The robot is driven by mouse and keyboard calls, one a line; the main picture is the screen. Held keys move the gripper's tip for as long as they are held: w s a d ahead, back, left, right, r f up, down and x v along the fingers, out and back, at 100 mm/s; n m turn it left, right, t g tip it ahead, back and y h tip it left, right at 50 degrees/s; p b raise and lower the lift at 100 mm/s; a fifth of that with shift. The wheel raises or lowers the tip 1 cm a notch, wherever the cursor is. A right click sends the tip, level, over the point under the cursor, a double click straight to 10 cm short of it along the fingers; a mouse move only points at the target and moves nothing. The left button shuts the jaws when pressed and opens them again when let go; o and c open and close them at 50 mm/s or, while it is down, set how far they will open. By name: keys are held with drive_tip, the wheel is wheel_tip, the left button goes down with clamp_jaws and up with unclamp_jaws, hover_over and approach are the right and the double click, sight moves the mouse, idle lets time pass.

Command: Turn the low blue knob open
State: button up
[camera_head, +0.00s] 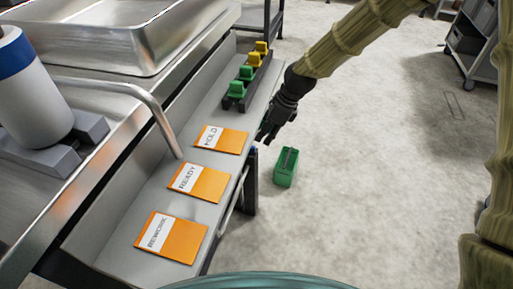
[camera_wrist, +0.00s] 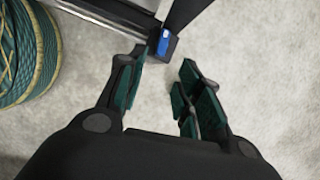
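The blue knob (camera_wrist: 164,46) shows in the wrist view at the end of a dark post by the bench's edge. It lies just beyond my fingertips, and I see no contact. In the head view only a small dark-blue bit of it (camera_head: 255,150) shows at the top of the post, beside my gripper (camera_head: 270,136). My gripper points down off the bench's front edge. In the wrist view my gripper (camera_wrist: 163,68) has its two fingers apart with bare floor between them. Whether the knob is turned cannot be told.
A tray shelf carries orange cards labelled HOLD (camera_head: 222,139), READY (camera_head: 199,182) and a third (camera_head: 171,237). A rack of green and yellow blocks (camera_head: 247,76) stands behind.

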sight(256, 152)
drive_tip(key=b+x, duration=0.2)
drive_tip(key=x, duration=0.5)
drive_tip(key=shift+a+f, duration=0.1)
drive_tip(key=shift+f, duration=0.3)
clamp_jaws()
